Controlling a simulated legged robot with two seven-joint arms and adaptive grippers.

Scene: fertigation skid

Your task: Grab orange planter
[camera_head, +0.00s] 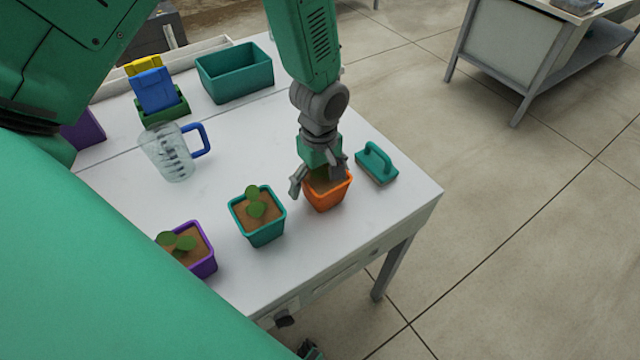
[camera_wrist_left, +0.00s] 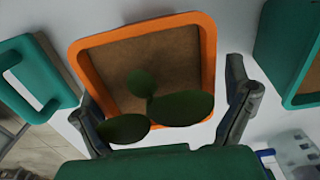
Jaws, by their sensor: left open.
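The orange planter (camera_head: 328,195) stands upright on the white table, near its right edge. It holds brown soil and a small green plant. My left gripper (camera_head: 320,185) is open above it, with one finger at each side of the pot in the head view. In the left wrist view, the planter's orange rim (camera_wrist_left: 210,60) fills the upper middle, and the plant's leaves (camera_wrist_left: 180,107) lie between the two open fingers (camera_wrist_left: 170,115). I cannot tell whether the fingers touch the pot.
A green handled brush-like tool (camera_head: 377,164) lies just right of the planter. A teal planter (camera_head: 262,236) and a purple planter (camera_head: 205,264) stand to the left. A clear measuring jug (camera_head: 168,160) and a teal bin (camera_head: 236,80) are farther back on the table (camera_head: 350,255).

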